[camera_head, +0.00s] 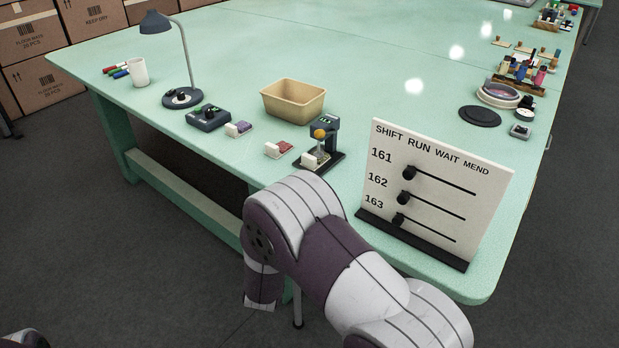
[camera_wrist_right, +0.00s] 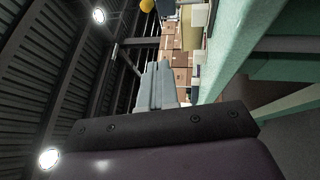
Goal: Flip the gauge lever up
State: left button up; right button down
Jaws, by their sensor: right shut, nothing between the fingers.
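A small gauge (camera_head: 325,140) stands near the front edge of the green table, with a dark base, an upright post, a small green display and a yellow-orange ball knob. I take the knob to be its lever end; its exact position is hard to tell. My right arm reaches in front of the table, and its gripper is hidden in the head view. In the right wrist view my right gripper (camera_wrist_right: 159,70) is shut and empty, beside the table edge. A yellow ball (camera_wrist_right: 147,4) shows at the top there, apart from the fingers. My left gripper is not in view.
A SHIFT RUN WAIT MEND board (camera_head: 440,185) with black sliders stands right of the gauge. A tan bin (camera_head: 293,100) is behind it. Small red-and-white (camera_head: 279,149) and purple-and-white (camera_head: 238,129) blocks, a dark box (camera_head: 208,117) and a lamp (camera_head: 182,98) lie left.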

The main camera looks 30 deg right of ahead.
jog(key=shift+s+d+r+h, duration=0.1)
jog(key=shift+s+r+h, duration=0.05)
jog(key=shift+s+h, duration=0.15)
send_near(326, 132)
jog(key=w+a, duration=0.3)
jog(key=w, duration=0.1)
jog(key=shift+a+r+b, duration=0.15)
jog(key=shift+a+b, duration=0.2)
jog(key=shift+a, duration=0.05)
jog(key=shift+w+d+r, duration=0.1)
jog(key=shift+d+r, duration=0.1)
jog(key=shift+d, duration=0.45)
jog(key=shift+w+d+r, duration=0.1)
jog(key=shift+d+r, duration=0.1)
jog(key=shift+d, duration=0.45)
jog(key=shift+w+d+r, duration=0.1)
jog(key=shift+d+r, duration=0.15)
jog(key=shift+d, duration=0.4)
